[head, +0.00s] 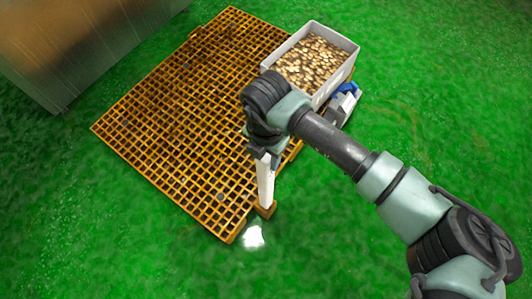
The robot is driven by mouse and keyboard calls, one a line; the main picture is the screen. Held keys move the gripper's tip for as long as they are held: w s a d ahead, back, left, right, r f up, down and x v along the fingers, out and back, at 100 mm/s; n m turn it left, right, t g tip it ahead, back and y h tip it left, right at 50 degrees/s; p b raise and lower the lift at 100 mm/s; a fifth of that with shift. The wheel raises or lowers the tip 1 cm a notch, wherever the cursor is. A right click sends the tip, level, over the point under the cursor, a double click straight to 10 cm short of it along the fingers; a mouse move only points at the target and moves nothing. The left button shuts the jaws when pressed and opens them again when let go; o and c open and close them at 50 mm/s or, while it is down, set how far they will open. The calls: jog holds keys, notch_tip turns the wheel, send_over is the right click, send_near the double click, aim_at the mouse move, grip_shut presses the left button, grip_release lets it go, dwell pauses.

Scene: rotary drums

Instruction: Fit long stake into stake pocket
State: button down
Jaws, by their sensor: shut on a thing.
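My gripper (259,155) is shut on the upper end of the long white stake (265,185). The stake hangs close to upright below it, near the front right edge of the orange grating. The stake pocket (266,210) is a small brown-orange block at the grating's edge, right at the lower end of the stake. The stake's lower tip meets the pocket in the picture, but I cannot tell whether it is inside the pocket or just above or in front of it. My wrist hides part of the grating behind.
An orange grid platform (170,120) lies on the green floor (420,60). A pale bin (345,75) of brown-and-cream pieces stands at its back right, with a blue-and-grey object (345,98) beside it. A large metal body (85,40) fills the upper left.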

jog(key=shift+f+b, duration=2.55)
jog(key=shift+f, duration=1.95)
jog(key=shift+c, duration=1.6)
grip_release()
jog(key=shift+r, duration=0.1)
notch_tip(320, 180, up, 13)
jog(key=p, duration=0.5)
